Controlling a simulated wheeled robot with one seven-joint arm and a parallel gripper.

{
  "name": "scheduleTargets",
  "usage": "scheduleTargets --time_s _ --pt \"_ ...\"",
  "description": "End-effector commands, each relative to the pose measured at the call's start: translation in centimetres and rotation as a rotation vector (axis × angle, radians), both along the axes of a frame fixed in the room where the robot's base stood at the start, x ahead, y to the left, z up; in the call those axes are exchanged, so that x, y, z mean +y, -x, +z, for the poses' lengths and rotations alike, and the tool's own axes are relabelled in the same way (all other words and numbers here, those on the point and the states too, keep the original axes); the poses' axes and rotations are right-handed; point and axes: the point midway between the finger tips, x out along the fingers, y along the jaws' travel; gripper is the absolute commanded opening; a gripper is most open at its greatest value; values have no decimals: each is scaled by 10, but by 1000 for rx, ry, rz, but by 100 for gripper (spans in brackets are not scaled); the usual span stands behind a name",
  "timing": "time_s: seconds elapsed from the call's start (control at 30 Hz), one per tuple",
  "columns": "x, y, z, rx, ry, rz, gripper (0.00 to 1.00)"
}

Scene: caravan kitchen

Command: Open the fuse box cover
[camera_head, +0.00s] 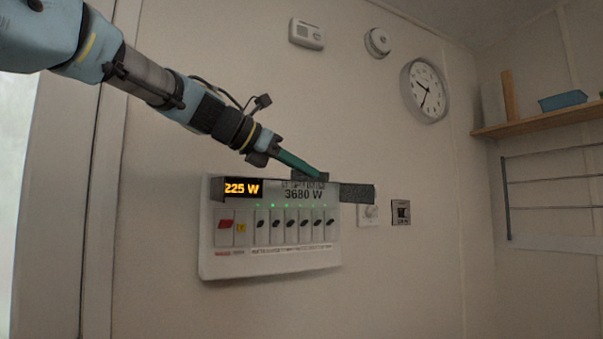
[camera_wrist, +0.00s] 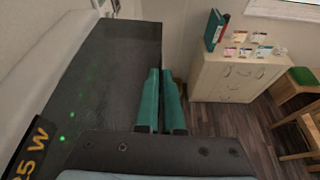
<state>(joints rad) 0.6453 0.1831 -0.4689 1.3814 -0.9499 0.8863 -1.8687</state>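The fuse box (camera_head: 270,262) is a white wall panel with a lit display, a row of switches and green lights. Its dark cover (camera_head: 357,193) shows as a dark strip along the top, reaching out past the right end; the switches are uncovered in the head view. In the wrist view the dark smoky cover (camera_wrist: 112,70) fills the left middle, with green lights at its lower left. My gripper (camera_head: 322,177) is at the box's top edge, by the cover. In the wrist view its teal fingers (camera_wrist: 161,75) lie close together beside the cover's right edge. Contact is unclear.
A wall socket (camera_head: 368,214) and a switch plate (camera_head: 401,211) are right of the box. A clock (camera_head: 424,91) and a shelf (camera_head: 540,121) are further right. The wrist view shows a cabinet (camera_wrist: 228,82) and a stool (camera_wrist: 300,83) across the wooden floor.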

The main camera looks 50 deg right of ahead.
Motion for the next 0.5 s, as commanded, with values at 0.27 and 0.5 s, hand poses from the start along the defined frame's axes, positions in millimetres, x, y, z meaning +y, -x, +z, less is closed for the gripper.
scheduleTargets --time_s 0.27,0.5 --pt "2 4 -13 -76 29 1 0" --pt "2 4 -12 -77 28 1 0"
